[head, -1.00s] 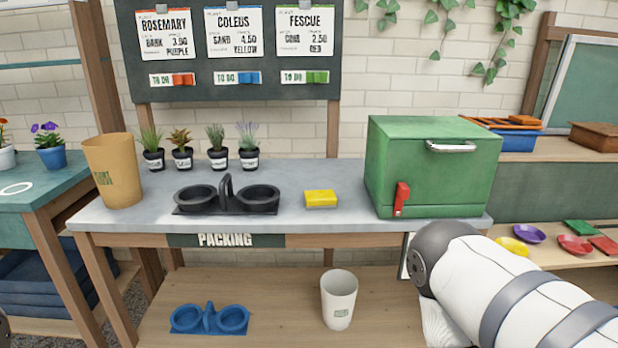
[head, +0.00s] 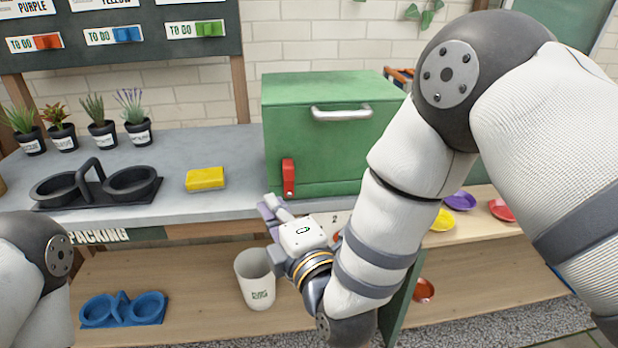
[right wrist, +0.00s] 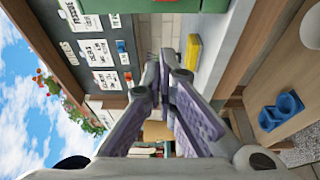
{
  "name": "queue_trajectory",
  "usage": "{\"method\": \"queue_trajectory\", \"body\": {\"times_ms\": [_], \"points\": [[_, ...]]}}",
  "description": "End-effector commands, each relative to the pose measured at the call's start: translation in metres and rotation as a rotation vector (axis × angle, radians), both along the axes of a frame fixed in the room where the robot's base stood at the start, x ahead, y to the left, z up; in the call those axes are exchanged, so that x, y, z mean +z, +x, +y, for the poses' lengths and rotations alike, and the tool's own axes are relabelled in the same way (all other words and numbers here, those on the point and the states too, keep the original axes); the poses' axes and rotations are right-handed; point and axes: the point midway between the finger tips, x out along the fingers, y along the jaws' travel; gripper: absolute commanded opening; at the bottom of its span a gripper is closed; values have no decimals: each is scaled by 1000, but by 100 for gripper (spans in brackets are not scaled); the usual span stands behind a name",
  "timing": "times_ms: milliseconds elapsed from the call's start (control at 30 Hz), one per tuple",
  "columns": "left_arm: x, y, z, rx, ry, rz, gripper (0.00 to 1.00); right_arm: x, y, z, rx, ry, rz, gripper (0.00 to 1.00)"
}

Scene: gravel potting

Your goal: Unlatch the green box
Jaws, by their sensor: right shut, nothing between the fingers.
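The green box (head: 335,150) stands on the right end of the grey packing bench, its lid down. A silver handle (head: 342,113) is on its upper front. A red latch (head: 288,178) hangs upright on the front, near the left edge. My right gripper (head: 268,207) is shut and empty, just below and left of the latch, by the bench's front edge. The head view shows no clear contact between them. In the right wrist view its purple-padded fingers (right wrist: 165,75) show, and green (right wrist: 150,5) is at the top edge. My left arm shows at lower left; its gripper is out of frame.
A yellow sponge-like block (head: 205,179) and a black two-cup carrier (head: 97,186) lie left of the box. Several potted plants (head: 103,132) stand behind. A white cup (head: 256,279) and a blue carrier (head: 122,309) are on the lower shelf.

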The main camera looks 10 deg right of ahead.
Motion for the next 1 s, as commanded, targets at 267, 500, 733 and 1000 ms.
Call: {"method": "queue_trajectory", "body": {"times_ms": [267, 500, 733, 1000], "points": [[-11, -11, 0, 1, 1, 40, 40, -5, 44, 15, -2, 0, 2, 0], [-22, -23, 0, -1, 1, 79, 40, -7, 93, 32, -3, 0, 5, 0], [-14, -14, 0, 0, 1, 51, 40, 1, 94, -1, -3, -2, -2, 0], [-14, -14, 0, 0, 1, 50, 40, -1, 93, -8, 0, -3, 2, 0]]}}
